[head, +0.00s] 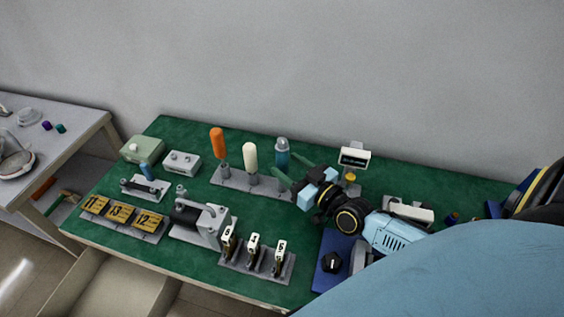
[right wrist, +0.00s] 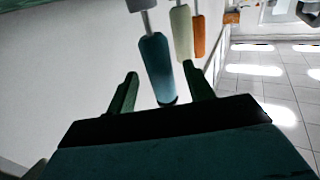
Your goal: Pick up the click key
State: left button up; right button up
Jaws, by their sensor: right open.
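Three upright handled tools stand in a grey rack (head: 232,180) at the back middle of the green table. One has an orange handle (head: 217,142), one a cream handle (head: 250,157), and one a teal handle (head: 281,160) with a grey top. I cannot tell from their looks which is the click key. My right gripper (head: 292,170) is open right beside the teal-handled tool. My left gripper is not in view.
Numbered yellow blocks (head: 122,213) and a grey pump-like device (head: 202,220) stand at the front left. A rack (head: 256,264) holds several numbered tags in front. A scale-like display (head: 354,158) stands behind my right arm. A blue mat (head: 327,270) lies front right.

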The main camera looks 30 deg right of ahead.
aim_at(277, 157)
jog(key=w, duration=0.2)
jog(key=w+a, duration=0.1)
jog(key=w, duration=0.1)
jog(key=shift+w, duration=0.4)
jog(key=shift+r, duration=0.1)
grip_shut()
